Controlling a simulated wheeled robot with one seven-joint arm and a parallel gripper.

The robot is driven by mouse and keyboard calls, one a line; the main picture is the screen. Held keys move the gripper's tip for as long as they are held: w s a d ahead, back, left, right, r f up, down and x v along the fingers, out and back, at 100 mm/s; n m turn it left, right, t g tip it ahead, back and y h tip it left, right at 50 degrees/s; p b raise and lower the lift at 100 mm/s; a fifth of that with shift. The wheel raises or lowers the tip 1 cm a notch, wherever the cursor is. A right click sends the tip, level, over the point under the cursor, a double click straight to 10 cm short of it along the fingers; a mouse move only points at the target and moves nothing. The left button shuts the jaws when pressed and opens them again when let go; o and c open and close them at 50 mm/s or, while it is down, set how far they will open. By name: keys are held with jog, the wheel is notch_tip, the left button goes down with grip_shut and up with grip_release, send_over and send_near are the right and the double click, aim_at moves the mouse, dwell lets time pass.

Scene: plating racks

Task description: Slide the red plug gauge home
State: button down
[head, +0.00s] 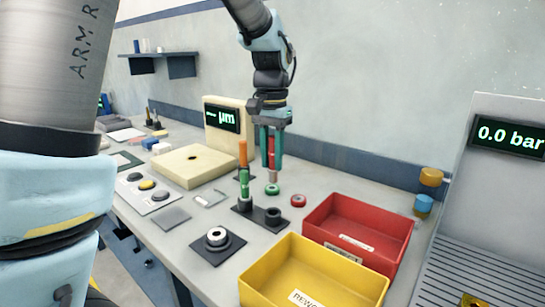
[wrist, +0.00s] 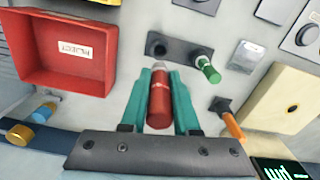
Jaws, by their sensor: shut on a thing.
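My gripper (head: 270,154) is shut on the red plug gauge (head: 271,147), which hangs roughly upright above the bench, its pale steel end down. In the wrist view the red gauge (wrist: 159,100) lies between the green fingers (wrist: 160,76). A black stand (head: 257,222) has an empty round socket (head: 273,213) and a green gauge (head: 244,185) standing beside it. The empty socket also shows in the wrist view (wrist: 158,48), just beyond the gauge's tip. A green ring (head: 272,189) appears below the tip in the head view. The tip is apart from the socket.
An orange-handled gauge (head: 243,153) stands behind the green one. A red ring (head: 298,200) lies near the red bin (head: 380,233); a yellow bin (head: 252,283) is in front. A black fixture (head: 217,240) stands left of the yellow bin. The pale display block (head: 200,165) is behind left.

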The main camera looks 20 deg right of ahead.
notch_tip(320, 180, down, 8)
jog(key=b, duration=0.4)
jog(key=shift+f, duration=0.2)
jog(key=shift+f+b, duration=1.1)
jog(key=shift+f, duration=0.7)
dwell(1.1)
jog(key=c, duration=0.6)
grip_release()
notch_tip(320, 180, up, 11)
jog(key=shift+f+b, duration=0.1)
jog(key=shift+b, duration=0.4)
